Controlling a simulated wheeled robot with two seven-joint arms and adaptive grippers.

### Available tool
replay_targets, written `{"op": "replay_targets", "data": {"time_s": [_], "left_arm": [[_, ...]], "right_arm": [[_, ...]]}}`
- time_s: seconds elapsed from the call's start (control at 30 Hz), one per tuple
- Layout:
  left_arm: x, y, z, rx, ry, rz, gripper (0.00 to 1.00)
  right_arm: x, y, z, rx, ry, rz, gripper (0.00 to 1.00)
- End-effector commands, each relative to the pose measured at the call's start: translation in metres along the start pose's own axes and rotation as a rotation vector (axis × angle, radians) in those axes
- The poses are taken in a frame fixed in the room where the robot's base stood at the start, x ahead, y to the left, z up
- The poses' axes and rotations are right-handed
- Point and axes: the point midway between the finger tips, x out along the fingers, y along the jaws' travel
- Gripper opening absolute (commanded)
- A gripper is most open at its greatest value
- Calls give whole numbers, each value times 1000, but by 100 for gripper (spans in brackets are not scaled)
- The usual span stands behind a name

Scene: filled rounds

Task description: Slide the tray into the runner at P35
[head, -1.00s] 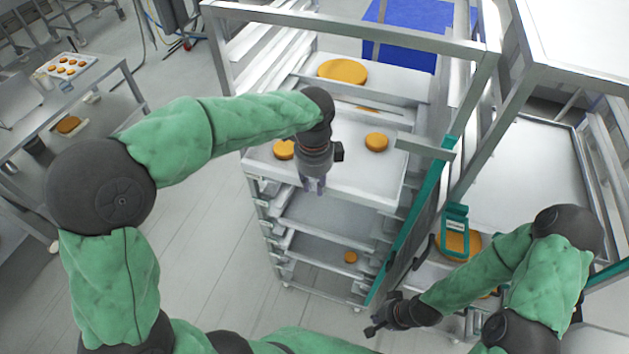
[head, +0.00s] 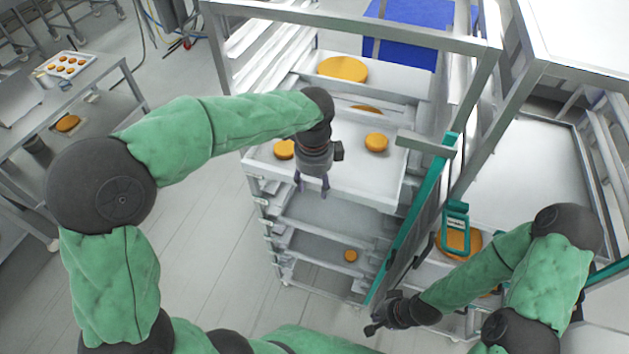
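A pale tray (head: 345,176) with two orange-brown rounds (head: 376,142) sits in the upper part of the open metal rack (head: 262,197), its front edge toward me. My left gripper (head: 311,188) hangs at the tray's front edge with its two fingers spread apart and nothing between them. Whether a finger touches the tray cannot be told. My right gripper (head: 374,328) is low, right of the rack's foot, beside the teal-edged upright panel (head: 415,235); its fingers are too small and dark to read. No P35 marking is readable.
Behind the tray are a larger round (head: 342,68) and another partly hidden one. A teal frame (head: 455,215) hangs at right. A side table (head: 100,92) stands at left; floor between is clear.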

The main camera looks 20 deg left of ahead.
Motion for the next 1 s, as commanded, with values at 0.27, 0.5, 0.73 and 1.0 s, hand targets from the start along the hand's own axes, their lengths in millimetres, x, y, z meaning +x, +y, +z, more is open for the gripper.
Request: {"op": "replay_targets", "data": {"time_s": [0.27,0.5,0.73,1.0], "left_arm": [[-2,1,0,1,-1,5,52],[-37,0,0,1,0,-2,52],[-82,0,-1,1,1,-1,52],[-115,0,0,1,0,0,52]], "right_arm": [[0,0,0,0,0,0,0],[0,0,0,0,0,0,0],[0,0,0,0,0,0,0],[0,0,0,0,0,0,0]]}}
